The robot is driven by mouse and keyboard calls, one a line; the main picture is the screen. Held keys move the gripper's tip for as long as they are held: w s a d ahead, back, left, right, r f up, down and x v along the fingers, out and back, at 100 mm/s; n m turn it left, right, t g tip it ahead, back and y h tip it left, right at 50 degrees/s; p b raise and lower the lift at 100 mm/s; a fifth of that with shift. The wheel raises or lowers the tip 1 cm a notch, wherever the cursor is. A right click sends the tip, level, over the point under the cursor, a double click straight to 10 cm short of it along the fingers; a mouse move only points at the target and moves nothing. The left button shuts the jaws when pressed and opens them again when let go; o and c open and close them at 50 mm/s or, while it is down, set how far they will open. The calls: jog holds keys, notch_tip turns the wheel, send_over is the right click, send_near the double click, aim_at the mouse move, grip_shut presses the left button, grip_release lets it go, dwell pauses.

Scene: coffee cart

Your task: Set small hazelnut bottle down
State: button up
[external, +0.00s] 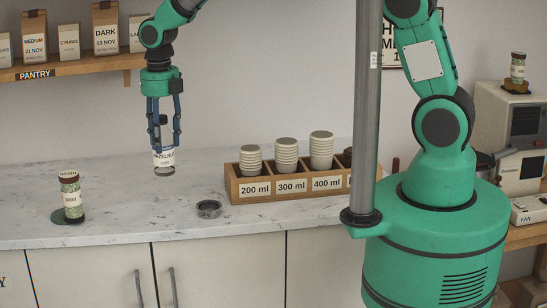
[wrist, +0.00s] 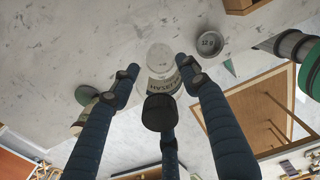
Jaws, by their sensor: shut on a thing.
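The small hazelnut bottle (external: 164,158) has a white label reading HAZELNUT. My gripper (external: 163,140) points down and is shut on it, with its fingers around the bottle's upper part. The bottle hangs upright near the counter top (external: 120,215); I cannot tell whether its base touches the marble. In the wrist view the bottle (wrist: 163,62), with its dark cap, sits between the fingertips of my gripper (wrist: 157,75).
A green-filled jar (external: 70,194) stands on a green disc to the left. The marble between is clear.

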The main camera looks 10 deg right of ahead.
jog(key=w+d, duration=0.4)
jog(key=w, duration=0.6)
jog(key=shift+w+d+p, duration=0.15)
jog(key=shift+d+p, duration=0.2)
jog(key=shift+p, duration=0.1)
jog(key=shift+r, duration=0.1)
notch_tip(320, 180, down, 6)
jog(key=shift+f, duration=1.95)
jog(key=shift+f, duration=0.15)
jog(key=o, duration=1.6)
jog(key=shift+c, duration=0.2)
